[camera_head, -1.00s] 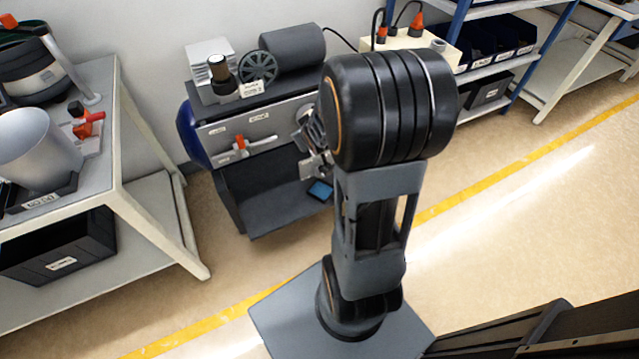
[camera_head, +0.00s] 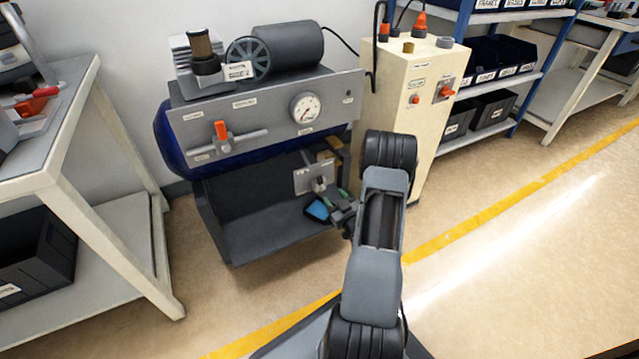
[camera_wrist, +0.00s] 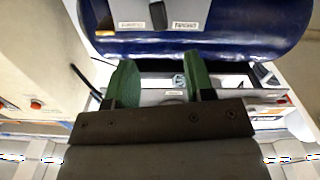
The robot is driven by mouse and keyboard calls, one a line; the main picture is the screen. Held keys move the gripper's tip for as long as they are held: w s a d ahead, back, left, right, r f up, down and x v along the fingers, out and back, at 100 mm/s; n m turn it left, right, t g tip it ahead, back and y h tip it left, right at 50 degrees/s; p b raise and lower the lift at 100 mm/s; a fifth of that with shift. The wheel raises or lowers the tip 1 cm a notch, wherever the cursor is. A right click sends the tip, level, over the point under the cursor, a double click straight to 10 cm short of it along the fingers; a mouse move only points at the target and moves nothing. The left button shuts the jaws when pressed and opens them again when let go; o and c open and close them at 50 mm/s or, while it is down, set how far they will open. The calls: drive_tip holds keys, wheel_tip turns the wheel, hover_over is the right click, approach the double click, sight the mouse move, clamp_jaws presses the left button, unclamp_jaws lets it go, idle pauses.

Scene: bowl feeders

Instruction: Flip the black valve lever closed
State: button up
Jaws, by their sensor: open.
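In the wrist view, a short black lever-like piece (camera_wrist: 158,15) stands upright between two white labels on the blue-and-grey unit at the top edge. In the head view my gripper (camera_head: 342,205) is low, at the right side of the compressor's dark lower tray, partly hidden by my arm.
The compressor panel (camera_head: 262,112) bears an orange-handled valve (camera_head: 221,130) and a gauge (camera_head: 305,108). A blue item (camera_head: 317,210) lies in the tray. A cream cabinet (camera_head: 412,130) stands close on the right, a workbench (camera_head: 70,150) on the left. Floor is clear in front.

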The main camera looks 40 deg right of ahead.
sight(321, 180)
drive_tip(key=w+b, duration=0.1)
drive_tip(key=w, duration=0.2)
drive_tip(key=w+d+b, duration=0.1)
drive_tip(key=w, duration=0.3)
drive_tip(key=w+b, duration=0.1)
drive_tip(key=w, duration=0.3)
drive_tip(key=shift+d, duration=0.25)
clamp_jaws()
drive_tip(key=shift+s+d+m, duration=0.15)
drive_tip(key=shift+d+m, duration=0.4)
drive_tip(key=shift+m, duration=0.65)
unclamp_jaws()
drive_tip(key=shift+r, duration=0.1)
drive_tip(key=shift+s, duration=0.1)
drive_tip(key=s+a+p, duration=0.2)
drive_tip(key=s+p, duration=0.2)
drive_tip(key=s, duration=0.9)
drive_tip(key=shift+s, duration=0.25)
